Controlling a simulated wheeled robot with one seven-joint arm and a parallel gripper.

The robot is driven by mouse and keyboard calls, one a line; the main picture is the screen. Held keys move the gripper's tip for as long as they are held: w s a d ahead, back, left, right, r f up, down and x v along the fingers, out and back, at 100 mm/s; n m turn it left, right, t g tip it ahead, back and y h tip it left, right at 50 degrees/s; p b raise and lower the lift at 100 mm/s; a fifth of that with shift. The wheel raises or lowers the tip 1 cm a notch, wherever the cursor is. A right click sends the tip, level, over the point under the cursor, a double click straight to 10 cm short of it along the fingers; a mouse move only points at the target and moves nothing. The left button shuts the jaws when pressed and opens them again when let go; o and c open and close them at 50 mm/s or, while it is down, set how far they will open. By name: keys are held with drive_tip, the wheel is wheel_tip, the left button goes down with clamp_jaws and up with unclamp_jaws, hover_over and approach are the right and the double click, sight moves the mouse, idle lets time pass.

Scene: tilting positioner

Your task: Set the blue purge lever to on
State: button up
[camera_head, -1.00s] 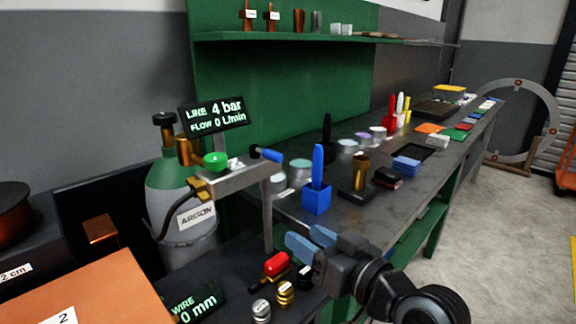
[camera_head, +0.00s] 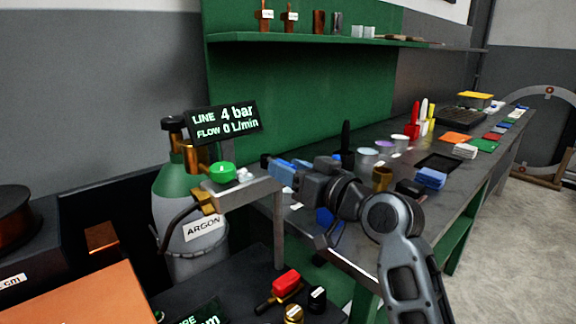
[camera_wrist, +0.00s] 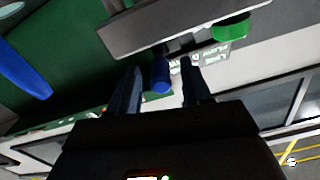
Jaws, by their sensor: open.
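The blue purge lever (camera_wrist: 160,76) sticks out from under the metal bracket (camera_wrist: 185,22) in the wrist view. My gripper (camera_wrist: 161,67) is open, with one finger on each side of the lever; I cannot tell whether either finger touches it. In the head view my gripper (camera_head: 281,168) is at the right end of the bracket (camera_head: 240,192), and its fingers mostly hide the lever. The display (camera_head: 222,121) above reads LINE 4 bar, FLOW 0 L/min.
A green knob (camera_head: 222,172) sits on the bracket left of my gripper. The argon cylinder (camera_head: 172,205) stands behind it. A blue holder (camera_head: 325,217) is partly hidden below my wrist. A red-handled valve (camera_head: 285,282) lies low in front. The bench (camera_head: 350,238) extends right.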

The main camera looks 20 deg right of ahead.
drive_tip(key=shift+w+a, duration=0.2)
drive_tip(key=shift+w, duration=0.3)
clamp_jaws()
idle(0.4)
